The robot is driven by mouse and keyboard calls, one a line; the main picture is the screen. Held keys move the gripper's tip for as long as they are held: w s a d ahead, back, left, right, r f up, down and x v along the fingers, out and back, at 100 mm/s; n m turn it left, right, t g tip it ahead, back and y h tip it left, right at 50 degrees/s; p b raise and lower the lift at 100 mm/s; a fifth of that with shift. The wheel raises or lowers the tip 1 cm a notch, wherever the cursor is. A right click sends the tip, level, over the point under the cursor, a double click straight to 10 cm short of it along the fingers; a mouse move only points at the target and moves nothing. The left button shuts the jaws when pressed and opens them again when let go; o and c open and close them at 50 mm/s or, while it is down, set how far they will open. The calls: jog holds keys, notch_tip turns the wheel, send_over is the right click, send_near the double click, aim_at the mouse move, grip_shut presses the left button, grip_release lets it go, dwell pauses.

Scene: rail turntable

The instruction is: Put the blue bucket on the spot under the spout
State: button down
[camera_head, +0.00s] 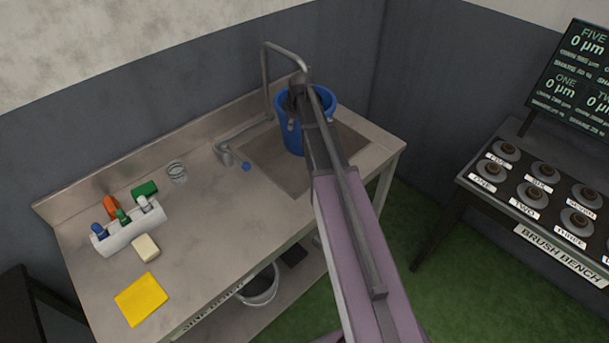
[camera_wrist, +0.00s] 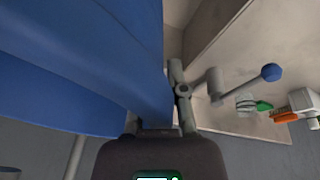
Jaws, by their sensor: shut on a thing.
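The blue bucket (camera_head: 290,138) is upright over the back right part of the sink bench, above or in the square sink area (camera_head: 262,158). I cannot tell whether its base touches the sink. My gripper (camera_head: 297,107) is shut on the near side of the bucket at its rim. In the wrist view the bucket (camera_wrist: 70,65) fills the left half, beside my gripper (camera_wrist: 158,122). The grey spout (camera_head: 285,51) arches up behind the bucket, its end close to the rim and partly hidden by my arm. The spot beneath is hidden.
The tap's blue knob (camera_head: 246,167) is left of the bucket. A glass (camera_head: 177,172), a white caddy (camera_head: 128,229), a sponge (camera_head: 145,248) and a yellow cloth (camera_head: 142,299) lie on the bench's left. A brush bench (camera_head: 560,255) stands right. A grey bucket (camera_head: 258,287) sits below.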

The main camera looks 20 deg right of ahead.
jog(key=shift+s+f+b, duration=0.2)
jog(key=shift+f+b, duration=0.15)
jog(key=shift+b+x, duration=0.8)
jog(key=shift+x, duration=0.1)
notch_tip(320, 180, down, 7)
jog(key=b, duration=0.7)
jog(key=shift+s+d+f, duration=0.1)
jog(key=shift+s+f, duration=0.05)
jog(key=shift+f, duration=0.05)
notch_tip(320, 180, down, 6)
jog(key=b, duration=0.6)
jog(key=shift+f+b, duration=0.1)
jog(key=shift+b, duration=0.2)
jog(key=shift+f+b, duration=1.8)
jog(key=shift+f, duration=0.15)
jog(key=c, duration=0.7)
grip_release()
